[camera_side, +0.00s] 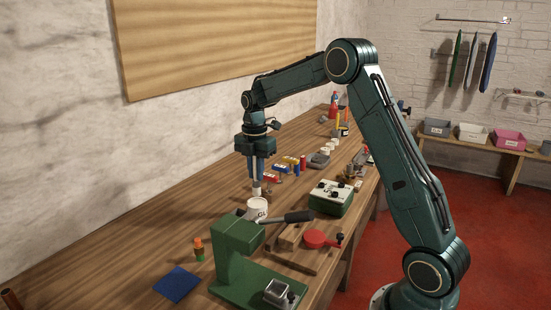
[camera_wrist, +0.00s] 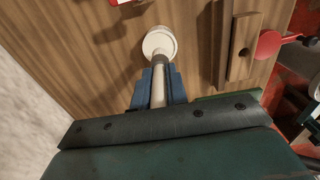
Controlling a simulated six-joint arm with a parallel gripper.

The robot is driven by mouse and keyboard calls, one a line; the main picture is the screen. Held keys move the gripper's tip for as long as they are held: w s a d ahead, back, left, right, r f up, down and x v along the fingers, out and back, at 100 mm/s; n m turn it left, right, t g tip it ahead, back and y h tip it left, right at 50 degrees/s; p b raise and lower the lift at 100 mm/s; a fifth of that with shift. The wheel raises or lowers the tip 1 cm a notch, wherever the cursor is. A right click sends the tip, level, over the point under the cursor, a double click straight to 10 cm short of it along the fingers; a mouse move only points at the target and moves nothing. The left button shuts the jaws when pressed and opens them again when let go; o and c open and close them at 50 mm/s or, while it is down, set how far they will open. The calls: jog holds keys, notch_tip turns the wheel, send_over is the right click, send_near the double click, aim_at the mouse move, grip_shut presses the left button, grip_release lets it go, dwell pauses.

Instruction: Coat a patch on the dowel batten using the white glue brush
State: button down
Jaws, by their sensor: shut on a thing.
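My gripper (camera_side: 257,178) points straight down over the workbench and is shut on the white glue brush (camera_wrist: 158,88). The brush also shows below the fingers in the side view (camera_side: 256,190). A white glue pot (camera_side: 257,206) with dark lettering stands right under the brush; it also shows in the wrist view (camera_wrist: 158,36). The brush's dark lower end overlaps the pot's near rim there; I cannot tell whether the tip is inside. The wooden dowel batten (camera_wrist: 246,42), with a dark hole, lies to the right of the pot, apart from the gripper.
A green press (camera_side: 238,262) with a dark lever stands in front of the pot. A red round-headed tool (camera_side: 315,239) lies beside the batten. A green and white box (camera_side: 331,198) stands to the right. A blue square (camera_side: 178,284) lies at the front left.

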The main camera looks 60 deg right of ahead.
jog(key=shift+r, duration=1.95)
jog(key=shift+a+f, duration=0.1)
jog(key=s+a+f+m, duration=0.2)
jog(key=a+m, duration=0.3)
jog(key=m, duration=0.4)
jog(key=s+a+f+m, duration=0.3)
jog(key=a+f+m, duration=0.2)
jog(key=m, duration=0.4)
jog(key=shift+a+f, duration=0.3)
jog(key=shift+d, duration=0.1)
jog(key=s+d+r, duration=0.9)
jog(key=s+d, duration=0.1)
jog(key=shift+s+r, duration=0.15)
jog(key=shift+s, duration=0.15)
